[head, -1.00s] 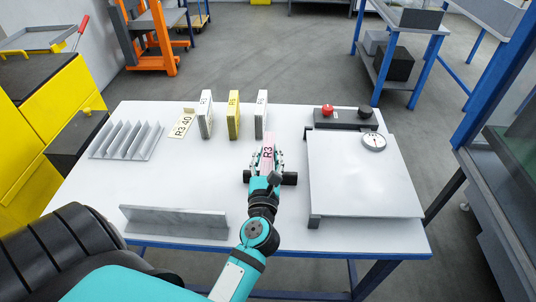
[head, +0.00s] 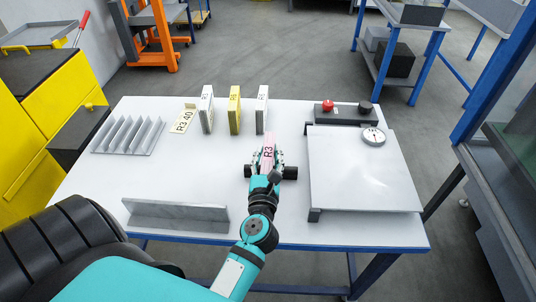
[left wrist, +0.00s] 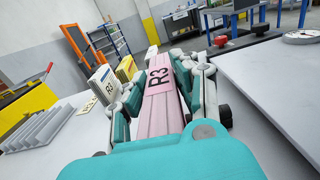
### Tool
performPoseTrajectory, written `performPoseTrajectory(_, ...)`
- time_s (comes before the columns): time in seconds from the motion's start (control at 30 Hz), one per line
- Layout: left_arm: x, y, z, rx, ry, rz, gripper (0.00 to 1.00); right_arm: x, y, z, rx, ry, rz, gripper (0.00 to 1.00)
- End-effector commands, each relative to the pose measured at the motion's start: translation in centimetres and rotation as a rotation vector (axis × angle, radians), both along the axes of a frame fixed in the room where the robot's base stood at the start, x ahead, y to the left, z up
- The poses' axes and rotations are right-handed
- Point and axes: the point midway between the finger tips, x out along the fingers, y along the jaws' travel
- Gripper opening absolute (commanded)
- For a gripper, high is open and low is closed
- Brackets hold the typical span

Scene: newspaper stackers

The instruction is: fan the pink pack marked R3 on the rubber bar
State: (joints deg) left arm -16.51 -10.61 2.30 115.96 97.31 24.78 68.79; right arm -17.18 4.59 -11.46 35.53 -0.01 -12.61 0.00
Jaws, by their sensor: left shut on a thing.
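The pink pack marked R3 (head: 269,151) stands on edge in the middle of the white table, its label facing up. My left gripper (head: 268,157) is shut on it, with a finger on each side. The left wrist view shows the pink pack (left wrist: 160,95) between the fingers (left wrist: 163,75). The black rubber bar (head: 290,172) lies crosswise at the gripper; its middle is hidden, so I cannot tell whether the pack touches it. A dark end of it shows in the left wrist view (left wrist: 224,115). My right gripper is out of view.
Two white packs (head: 206,110) (head: 262,109) and a yellow pack (head: 234,110) stand behind. A label card (head: 183,120) and a ridged grey rack (head: 128,136) are at left. A grey ledge (head: 176,215) is in front. A raised plate (head: 365,180) with a dial is at right.

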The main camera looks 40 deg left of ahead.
Motion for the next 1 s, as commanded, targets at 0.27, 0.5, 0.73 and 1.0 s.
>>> performPoseTrajectory(0.27, 1.1, 0.1, 0.0, -0.054, -0.01, 0.027, 0.0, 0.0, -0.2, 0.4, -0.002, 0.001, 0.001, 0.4)
performPoseTrajectory(0.5, 1.5, 0.4, 0.1, -0.054, -0.01, 0.026, 0.0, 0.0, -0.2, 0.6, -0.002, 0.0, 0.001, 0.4)
performPoseTrajectory(0.73, 2.1, 0.7, 0.2, -0.054, -0.01, 0.025, 0.0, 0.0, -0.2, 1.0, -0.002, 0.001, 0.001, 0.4)
performPoseTrajectory(1.0, 2.6, 1.0, 0.3, -0.053, -0.011, 0.025, 0.0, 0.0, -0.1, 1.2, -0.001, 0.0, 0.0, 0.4)
